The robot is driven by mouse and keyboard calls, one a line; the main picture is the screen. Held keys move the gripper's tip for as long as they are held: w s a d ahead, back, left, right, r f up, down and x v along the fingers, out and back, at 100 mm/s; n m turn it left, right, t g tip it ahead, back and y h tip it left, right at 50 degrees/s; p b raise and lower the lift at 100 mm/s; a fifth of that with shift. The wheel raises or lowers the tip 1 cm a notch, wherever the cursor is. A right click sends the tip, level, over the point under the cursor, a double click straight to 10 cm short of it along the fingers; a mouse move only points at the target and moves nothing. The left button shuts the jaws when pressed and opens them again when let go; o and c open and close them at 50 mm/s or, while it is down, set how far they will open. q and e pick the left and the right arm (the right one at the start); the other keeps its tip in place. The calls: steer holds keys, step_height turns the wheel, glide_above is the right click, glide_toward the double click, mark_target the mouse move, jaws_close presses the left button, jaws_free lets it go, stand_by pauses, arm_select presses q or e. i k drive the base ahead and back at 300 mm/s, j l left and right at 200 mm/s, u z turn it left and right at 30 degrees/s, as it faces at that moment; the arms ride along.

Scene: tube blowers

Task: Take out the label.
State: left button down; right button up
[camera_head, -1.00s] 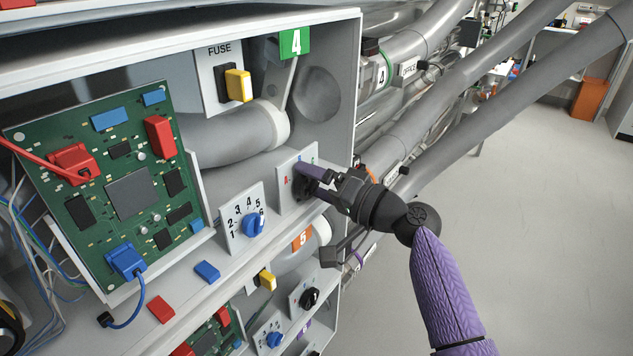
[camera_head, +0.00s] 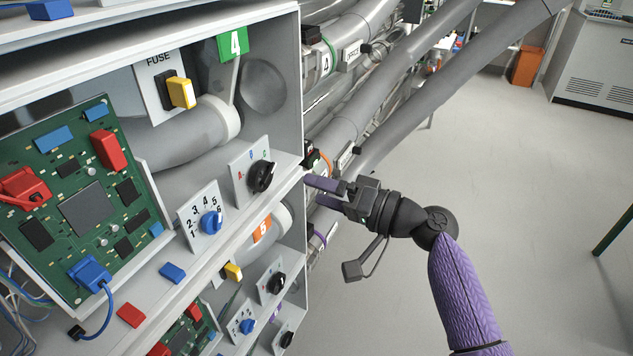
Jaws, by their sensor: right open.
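A green label with a white 4 (camera_head: 233,43) hangs at the top of the open grey cabinet (camera_head: 302,90). An orange label with a 5 (camera_head: 262,230) sits on the level below. Small white plates are on the pipes at the right, one with a 4 (camera_head: 326,63) and one with small lettering (camera_head: 351,52). I cannot tell which label is meant. My right gripper (camera_head: 316,191) is open and empty, its purple fingertips pointing left, just right of the cabinet's edge. The black knob (camera_head: 262,176) on its lettered plate is clear of it. My left gripper is not in view.
A green circuit board (camera_head: 85,205) with red and blue connectors fills the cabinet's left. A yellow fuse (camera_head: 181,93) and a blue numbered dial (camera_head: 211,222) are nearby. Thick grey pipes (camera_head: 420,100) run behind my gripper. The floor at the right is open.

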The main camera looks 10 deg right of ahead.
mark_target(352, 53)
steer(key=k+l, duration=0.2)
steer(key=l, duration=0.2)
steer(key=k+l, duration=0.2)
steer(key=l, duration=0.2)
steer(key=k+l, duration=0.2)
steer(key=l, duration=0.2)
